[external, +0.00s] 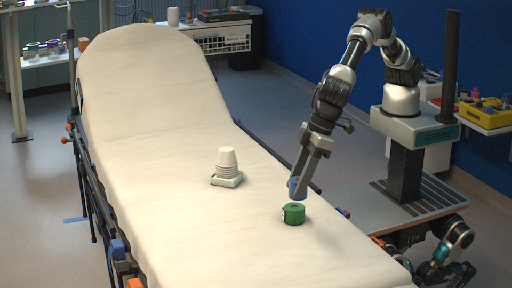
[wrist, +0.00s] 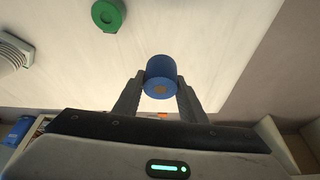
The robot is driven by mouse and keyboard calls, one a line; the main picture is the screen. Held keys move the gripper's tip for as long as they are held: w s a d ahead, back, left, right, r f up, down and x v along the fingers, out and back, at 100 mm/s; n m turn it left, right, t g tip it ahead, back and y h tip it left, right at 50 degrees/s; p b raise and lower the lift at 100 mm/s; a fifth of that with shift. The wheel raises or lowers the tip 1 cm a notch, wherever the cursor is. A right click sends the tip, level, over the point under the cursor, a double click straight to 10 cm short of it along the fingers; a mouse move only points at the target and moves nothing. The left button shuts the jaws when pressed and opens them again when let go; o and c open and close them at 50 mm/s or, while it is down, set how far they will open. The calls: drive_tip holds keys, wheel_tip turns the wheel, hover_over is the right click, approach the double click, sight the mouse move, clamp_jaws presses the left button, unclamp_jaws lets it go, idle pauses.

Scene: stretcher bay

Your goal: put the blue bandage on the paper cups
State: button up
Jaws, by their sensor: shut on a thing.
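The blue bandage (external: 297,187) is a short roll held between the fingers of my gripper (external: 305,180). In the wrist view the blue bandage (wrist: 161,80) sits between the two fingertips of my gripper (wrist: 160,90), with one round end showing. The paper cups (external: 226,162) are a white upside-down stack on a small pale base on the stretcher, left of my gripper. In the wrist view the cups (wrist: 14,50) show partly at the left edge.
A green roll (external: 294,214) lies on the stretcher (external: 165,120) just below the held bandage; it also shows in the wrist view (wrist: 108,14). The sheet between the green roll and the cups is clear. A yellow bin (external: 483,115) stands on a side table at right.

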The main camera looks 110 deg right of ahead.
drive_tip(key=w+d+r+m+g+h+p, duration=0.1)
drive_tip(key=d+r+m+p, duration=0.2)
drive_tip(key=d, duration=1.1)
drive_tip(key=w+d+r+m+h, duration=0.15)
drive_tip(key=d+m, duration=0.25)
drive_tip(key=d, duration=1)
drive_tip(key=w+d+r+m+g+h+p, duration=0.15)
drive_tip(key=d+r+m, duration=0.25)
drive_tip(key=d, duration=1)
hover_over(226, 149)
drive_tip(key=shift+y, duration=0.3)
wheel_tip(226, 149, down, 6)
drive_tip(key=shift+s+d+r, duration=0.1)
drive_tip(key=shift+d, duration=0.05)
drive_tip(key=shift+f, duration=2.2)
drive_tip(key=shift+f, duration=0.1)
drive_tip(key=shift+f+b, duration=0.15)
drive_tip(key=shift+b, duration=0.25)
drive_tip(key=o, duration=1.1)
drive_tip(key=shift+c, duration=0.2)
